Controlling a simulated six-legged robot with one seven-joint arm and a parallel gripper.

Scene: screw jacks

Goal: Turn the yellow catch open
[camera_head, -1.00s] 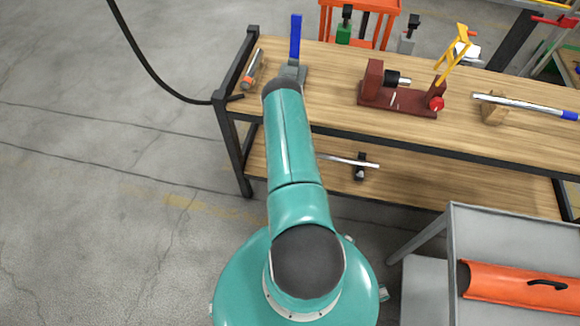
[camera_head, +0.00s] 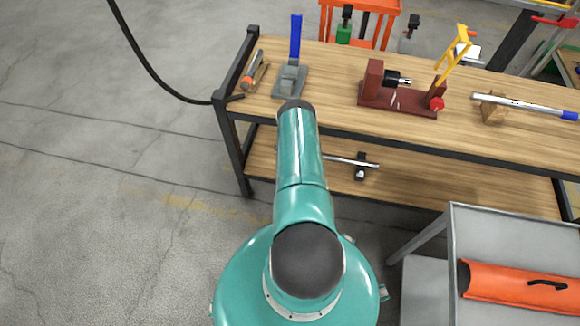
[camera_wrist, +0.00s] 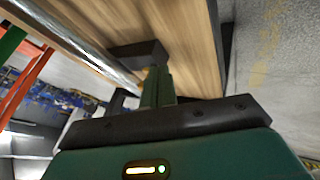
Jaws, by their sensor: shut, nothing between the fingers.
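A yellow lever-like catch (camera_head: 452,55) stands raised and tilted on a dark red fixture (camera_head: 398,103) on the workbench, with a red knob (camera_head: 436,103) near its foot. The fixture also carries a black cylinder (camera_head: 397,79). In the head view my gripper is hidden by my arm, which lies left of the fixture, near the bench's front edge. In the wrist view my gripper (camera_wrist: 157,80) shows as a short, narrow pair of fingers, shut and empty. The yellow catch does not show clearly in the wrist view.
A grey clamp with a blue handle (camera_head: 295,38) stands at the bench's left end, right of an orange-and-grey tool (camera_head: 252,76). A metal bar with a blue end (camera_head: 525,105) rests right of the fixture. A grey cart (camera_head: 510,220) holds an orange trough (camera_head: 515,283).

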